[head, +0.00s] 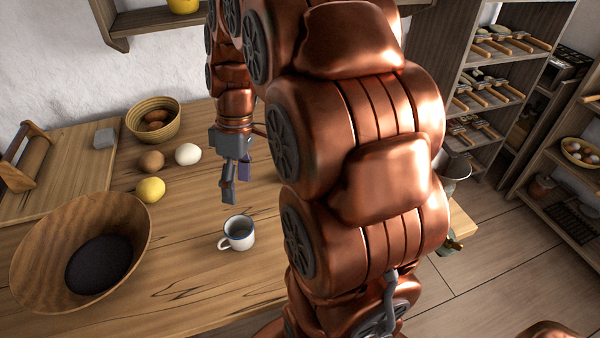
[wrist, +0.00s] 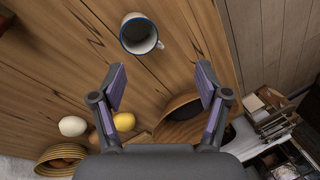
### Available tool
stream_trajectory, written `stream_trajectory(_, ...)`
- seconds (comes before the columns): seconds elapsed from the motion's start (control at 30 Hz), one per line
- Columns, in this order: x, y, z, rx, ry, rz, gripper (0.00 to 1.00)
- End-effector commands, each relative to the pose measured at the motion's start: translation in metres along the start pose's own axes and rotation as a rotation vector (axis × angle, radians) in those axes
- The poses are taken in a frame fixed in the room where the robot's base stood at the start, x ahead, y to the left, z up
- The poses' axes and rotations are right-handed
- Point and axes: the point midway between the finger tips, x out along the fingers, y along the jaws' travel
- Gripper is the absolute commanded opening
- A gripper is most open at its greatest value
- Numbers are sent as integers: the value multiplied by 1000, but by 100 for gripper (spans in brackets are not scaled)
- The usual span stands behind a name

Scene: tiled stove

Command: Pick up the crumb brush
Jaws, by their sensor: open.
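I cannot make out a crumb brush for certain in either view. Several wooden-handled items (head: 492,47) lie on the shelves at the right in the head view, too small to tell what they are. My gripper (head: 236,183) is open and empty above the table, behind and beside the white mug (head: 238,233). In the wrist view my gripper (wrist: 160,82) shows two spread fingers with purple pads and nothing between them. The mug (wrist: 140,34) is beyond the fingertips there. My arm hides the right part of the table in the head view.
The wooden table (head: 195,275) holds a big wooden bowl (head: 130,235), a lemon (head: 150,190), a white round thing (head: 188,154), a brown one (head: 151,161) and a woven basket (head: 152,107). Bare wood lies around the mug. A metal pot (head: 456,170) is right of my arm.

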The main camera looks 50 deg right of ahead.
Motion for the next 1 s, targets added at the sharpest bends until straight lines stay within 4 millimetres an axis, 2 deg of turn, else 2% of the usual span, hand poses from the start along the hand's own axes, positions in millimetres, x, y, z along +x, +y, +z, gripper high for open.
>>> stream_trajectory(0.03,4,22,-1,-26,18,-5,75)
stream_trajectory(0.27,7,110,5,-207,104,-13,75)
stream_trajectory(0.47,16,188,31,-365,180,10,75)
stream_trajectory(0.6,24,239,57,-471,225,43,75)
stream_trajectory(0.7,30,267,76,-533,250,67,75)
stream_trajectory(0.8,36,286,91,-580,266,84,75)
stream_trajectory(1.0,40,302,104,-627,278,105,75)
